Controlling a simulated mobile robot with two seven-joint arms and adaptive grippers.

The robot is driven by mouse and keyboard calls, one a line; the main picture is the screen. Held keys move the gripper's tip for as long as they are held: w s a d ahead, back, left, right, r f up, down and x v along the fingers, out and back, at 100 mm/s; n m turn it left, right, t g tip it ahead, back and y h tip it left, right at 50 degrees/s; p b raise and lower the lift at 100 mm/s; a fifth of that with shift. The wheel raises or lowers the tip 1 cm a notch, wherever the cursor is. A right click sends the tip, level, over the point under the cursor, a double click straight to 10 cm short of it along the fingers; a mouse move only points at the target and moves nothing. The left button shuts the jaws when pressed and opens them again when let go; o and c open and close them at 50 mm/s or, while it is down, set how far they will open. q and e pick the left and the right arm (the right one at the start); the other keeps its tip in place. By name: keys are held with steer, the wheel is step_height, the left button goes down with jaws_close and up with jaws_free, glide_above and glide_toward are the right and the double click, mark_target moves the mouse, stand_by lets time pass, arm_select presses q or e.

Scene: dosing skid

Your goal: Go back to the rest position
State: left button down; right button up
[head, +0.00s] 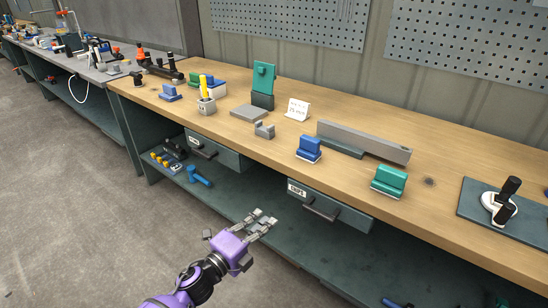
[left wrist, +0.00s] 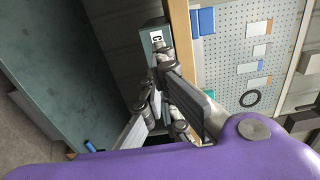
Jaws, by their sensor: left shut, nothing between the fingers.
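My left gripper (head: 264,219) is purple with grey fingers. In the head view it hangs in front of the workbench, below the tabletop and left of the labelled drawer (head: 328,205). Its fingers are shut with nothing between them. In the left wrist view the grey fingers come together near the middle, and the end of a labelled drawer (left wrist: 154,38) shows beyond them. My right gripper is in neither view.
The wooden workbench (head: 220,118) carries blue and green blocks, a long grey bar (head: 362,141) and a dark plate (head: 478,205). Another drawer (head: 215,150) and a lower shelf (head: 237,190) lie beneath. The floor (head: 70,210) at left is clear.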

arm_select(q)
steer(key=shift+w, duration=0.1)
